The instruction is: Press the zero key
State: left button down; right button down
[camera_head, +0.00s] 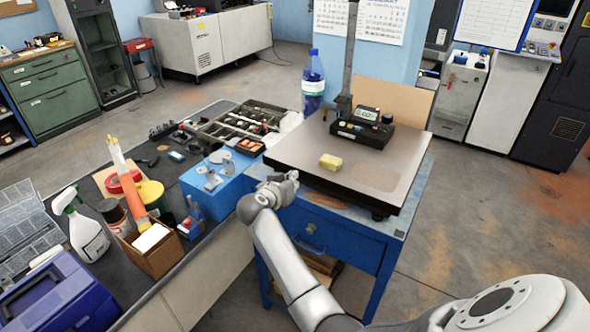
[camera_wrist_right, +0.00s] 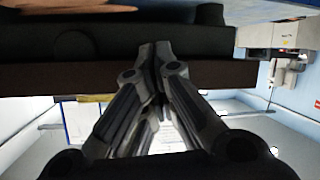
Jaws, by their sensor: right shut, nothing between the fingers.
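A black gauge base with a lit green display (camera_head: 365,114) stands at the back of a grey surface plate (camera_head: 290,150). Small coloured keys or knobs show on it, but I cannot tell which is the zero key. My right gripper (camera_head: 289,179) is low at the plate's front left edge, well short of the gauge. In the right wrist view its fingers (camera_wrist_right: 156,48) are together, with nothing between them. Dark horizontal bands, which look like the plate's edge, fill the top of that view. My left gripper is not in view.
A tall post (camera_head: 348,55) rises behind the gauge. A blue bottle (camera_head: 313,82) stands behind the plate's left corner. A blue box (camera_head: 222,177) is left of my gripper. The plate's right side is clear.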

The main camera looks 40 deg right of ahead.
jog(key=shift+n+y, duration=0.5)
jog(key=shift+n, duration=0.1)
jog(key=shift+s+a+f, duration=0.1)
jog(key=shift+a+f, duration=0.15)
jog(key=shift+f, duration=0.4)
jog(key=shift+a+f, duration=0.2)
jog(key=shift+f, duration=0.5)
jog(key=shift+s+a+f, duration=0.1)
jog(key=shift+a+f, duration=0.15)
jog(key=shift+f, duration=0.4)
